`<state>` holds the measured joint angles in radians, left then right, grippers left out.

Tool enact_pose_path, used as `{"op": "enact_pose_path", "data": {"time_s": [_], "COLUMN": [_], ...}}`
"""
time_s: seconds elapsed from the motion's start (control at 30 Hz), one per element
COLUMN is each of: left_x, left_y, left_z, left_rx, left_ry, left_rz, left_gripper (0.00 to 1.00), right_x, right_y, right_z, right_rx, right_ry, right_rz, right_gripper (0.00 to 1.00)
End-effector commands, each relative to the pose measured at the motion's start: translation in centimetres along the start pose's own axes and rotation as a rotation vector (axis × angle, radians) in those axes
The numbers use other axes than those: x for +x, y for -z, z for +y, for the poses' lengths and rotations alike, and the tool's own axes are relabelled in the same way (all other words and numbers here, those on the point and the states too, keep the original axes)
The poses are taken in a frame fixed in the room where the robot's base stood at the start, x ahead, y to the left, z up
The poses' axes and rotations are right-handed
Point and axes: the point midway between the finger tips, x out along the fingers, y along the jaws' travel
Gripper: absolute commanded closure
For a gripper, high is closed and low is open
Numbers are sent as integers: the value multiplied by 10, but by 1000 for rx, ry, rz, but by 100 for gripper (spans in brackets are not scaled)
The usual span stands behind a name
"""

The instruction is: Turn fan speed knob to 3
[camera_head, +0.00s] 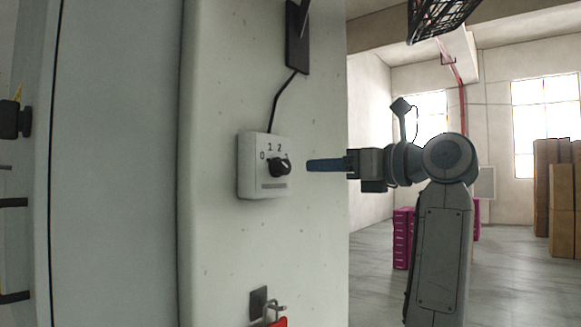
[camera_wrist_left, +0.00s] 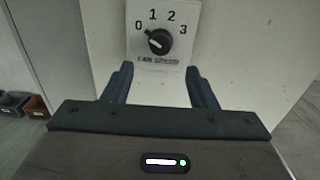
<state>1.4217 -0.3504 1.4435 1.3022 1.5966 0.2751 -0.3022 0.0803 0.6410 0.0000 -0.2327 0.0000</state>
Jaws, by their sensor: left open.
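The fan speed knob (camera_head: 280,167) is a black dial on a white switch box (camera_head: 250,184) fixed to a pale pillar. In the left wrist view the knob (camera_wrist_left: 160,42) shows numbers 0, 1, 2 and 3 around it. Its white mark points to the upper left, toward 0. My left gripper (camera_head: 308,165) is just right of the knob in the head view, apart from it. In the left wrist view its two blue fingers (camera_wrist_left: 159,68) are spread below the knob with nothing between them. My right gripper is not in view.
A black cable (camera_head: 283,97) runs up from the box to a dark wall plate (camera_head: 297,40). A red padlock (camera_head: 277,321) hangs lower on the pillar. Magenta crates (camera_head: 402,240) and cardboard boxes (camera_head: 560,190) stand farther back. The space in front of the knob is free.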

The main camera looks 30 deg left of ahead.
Motion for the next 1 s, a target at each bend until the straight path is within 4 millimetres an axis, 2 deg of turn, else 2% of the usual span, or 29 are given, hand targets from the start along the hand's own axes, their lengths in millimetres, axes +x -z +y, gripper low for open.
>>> {"op": "enact_pose_path", "data": {"time_s": [0.3,0.5,0.9,1.0], "left_x": [62,87,94,94], "left_y": [-3,-2,0,0], "left_z": [0,0,0,0], "left_rx": [4,5,4,4], "left_ry": [-6,-4,-3,-3], "left_rz": [-3,-3,-4,-4], "left_gripper": [48,48,48,67], "right_x": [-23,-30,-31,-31], "right_y": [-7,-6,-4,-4], "right_z": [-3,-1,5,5], "right_rx": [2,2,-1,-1], "right_ry": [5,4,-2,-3], "right_rz": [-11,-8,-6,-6], "right_gripper": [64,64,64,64]}}
